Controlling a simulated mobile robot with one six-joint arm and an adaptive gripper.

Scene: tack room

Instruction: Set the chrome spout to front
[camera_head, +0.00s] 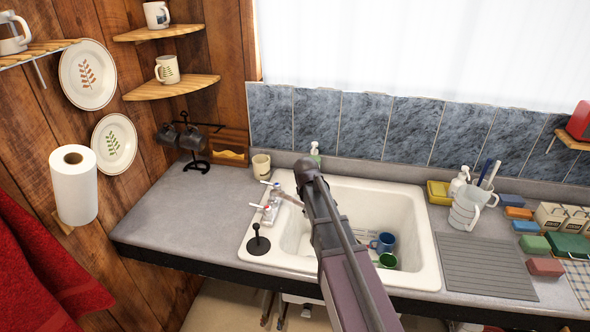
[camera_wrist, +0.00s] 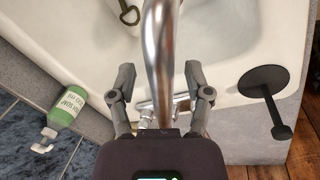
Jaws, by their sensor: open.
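The chrome spout (camera_wrist: 162,45) runs up the middle of the wrist view, from the tap base out over the white sink. In the head view only a short piece of the spout (camera_head: 289,197) shows beside the tap handles (camera_head: 268,208); my arm hides the rest. My gripper (camera_wrist: 160,72) is open, with one finger on each side of the spout. I see a gap between each finger and the spout. The fingers are not clear in the head view, where my arm reaches over the sink.
The sink (camera_head: 425,262) holds a blue mug (camera_head: 383,242) and a green mug (camera_head: 388,260). A black stopper-like disc with a handle (camera_wrist: 264,82) is beside the tap. A green soap bottle (camera_wrist: 65,107) stands behind the sink.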

